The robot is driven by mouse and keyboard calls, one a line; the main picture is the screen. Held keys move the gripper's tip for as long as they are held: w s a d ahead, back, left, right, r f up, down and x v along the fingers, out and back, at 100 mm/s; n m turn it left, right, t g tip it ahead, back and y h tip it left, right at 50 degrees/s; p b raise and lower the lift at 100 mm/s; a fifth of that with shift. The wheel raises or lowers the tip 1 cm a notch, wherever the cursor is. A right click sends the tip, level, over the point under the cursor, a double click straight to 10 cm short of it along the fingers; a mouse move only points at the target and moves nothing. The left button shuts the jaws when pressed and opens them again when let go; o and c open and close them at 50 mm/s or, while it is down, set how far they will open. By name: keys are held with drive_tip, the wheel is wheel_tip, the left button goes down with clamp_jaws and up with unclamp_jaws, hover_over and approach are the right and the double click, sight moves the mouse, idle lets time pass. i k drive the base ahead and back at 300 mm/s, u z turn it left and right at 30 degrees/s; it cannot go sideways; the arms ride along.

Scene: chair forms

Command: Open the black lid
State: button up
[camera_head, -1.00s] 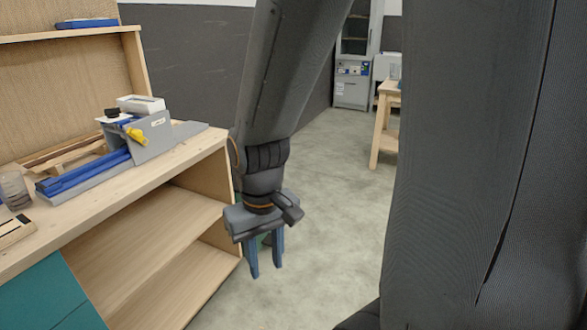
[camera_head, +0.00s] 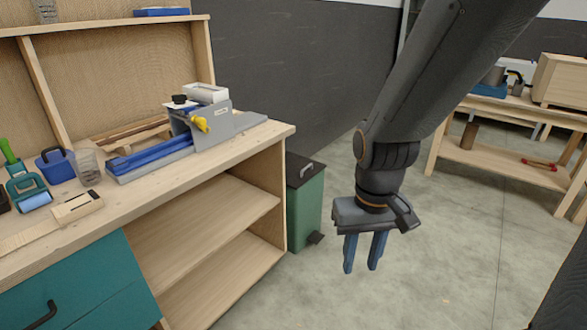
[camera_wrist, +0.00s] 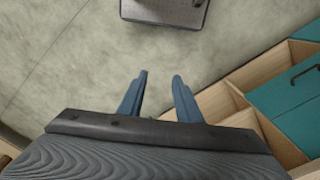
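The black lid (camera_head: 303,170) lies closed on top of a green bin (camera_head: 305,212) in the head view. The gripper also shows open and empty in the wrist view (camera_wrist: 160,80), over the floor. I cannot make out the lid there.
The wooden workbench (camera_head: 222,160) with open shelves and teal drawers (camera_head: 85,285) fills the left. A grey and blue machine (camera_head: 190,135) and several small tools stand on it. Another wooden table (camera_head: 500,162) is at the back right. The concrete floor (camera_head: 460,245) between is clear.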

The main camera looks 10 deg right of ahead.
sight(291, 165)
drive_tip(key=u, duration=0.4)
drive_tip(key=i, duration=1.05)
drive_tip(key=z, duration=0.7)
